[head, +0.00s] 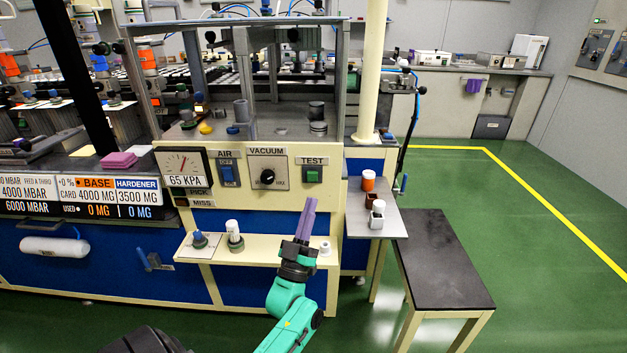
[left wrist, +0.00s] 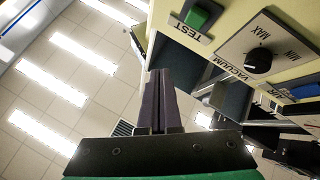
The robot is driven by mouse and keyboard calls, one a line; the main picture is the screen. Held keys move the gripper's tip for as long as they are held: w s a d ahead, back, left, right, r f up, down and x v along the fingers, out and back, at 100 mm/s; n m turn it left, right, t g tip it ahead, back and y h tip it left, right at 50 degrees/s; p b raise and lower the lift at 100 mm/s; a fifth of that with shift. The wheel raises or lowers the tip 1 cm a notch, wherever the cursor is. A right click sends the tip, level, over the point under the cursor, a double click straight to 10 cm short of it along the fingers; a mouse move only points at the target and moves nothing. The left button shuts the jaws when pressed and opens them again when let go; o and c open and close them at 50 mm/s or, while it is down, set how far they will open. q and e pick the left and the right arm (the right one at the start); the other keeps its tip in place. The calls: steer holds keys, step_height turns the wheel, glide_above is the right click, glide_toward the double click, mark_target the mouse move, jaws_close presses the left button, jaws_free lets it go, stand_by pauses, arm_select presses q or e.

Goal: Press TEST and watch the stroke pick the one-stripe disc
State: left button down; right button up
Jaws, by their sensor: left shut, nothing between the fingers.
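The green TEST button (head: 312,175) is on the cream front panel, right of the VACUUM knob (head: 267,177). It also shows in the left wrist view (left wrist: 197,18), at the top. My left gripper (head: 311,201) points up just below the TEST plate, its purple fingers shut and empty. In the left wrist view its fingers (left wrist: 158,74) stand together, apart from the button. Dark stacked round pieces (head: 317,118) sit on the machine deck; I cannot make out a one-stripe disc. The gauge (head: 182,163) is labelled 65 KPA. The PICK and MISS lamps look dark. My right gripper is not in view.
A cream ledge (head: 262,250) below the panel holds a white-capped bottle (head: 234,232) and a blue-knobbed part (head: 199,239). A grey side shelf (head: 392,222) holds small jars. A black-topped bench (head: 440,265) stands at right, with open green floor beyond.

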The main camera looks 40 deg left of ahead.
mark_target(312, 176)
arm_select(q)
steer(key=shift+w+a+b, duration=0.7)
steer(key=shift+w+a, duration=0.1)
steer(key=shift+w, duration=0.25)
steer(key=shift+w+a+b, duration=0.7)
steer(key=shift+w+a, duration=0.15)
steer(key=shift+w, duration=0.15)
steer(key=shift+w+a+b, duration=0.7)
steer(key=shift+w+a, duration=0.1)
steer(key=shift+w, duration=0.25)
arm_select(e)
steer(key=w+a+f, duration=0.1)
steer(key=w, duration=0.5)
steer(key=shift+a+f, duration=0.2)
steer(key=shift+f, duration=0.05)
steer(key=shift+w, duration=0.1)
arm_select(q)
steer(key=shift+w+a+b, duration=0.25)
steer(key=shift+w+b, duration=0.05)
steer(key=shift+w, duration=0.1)
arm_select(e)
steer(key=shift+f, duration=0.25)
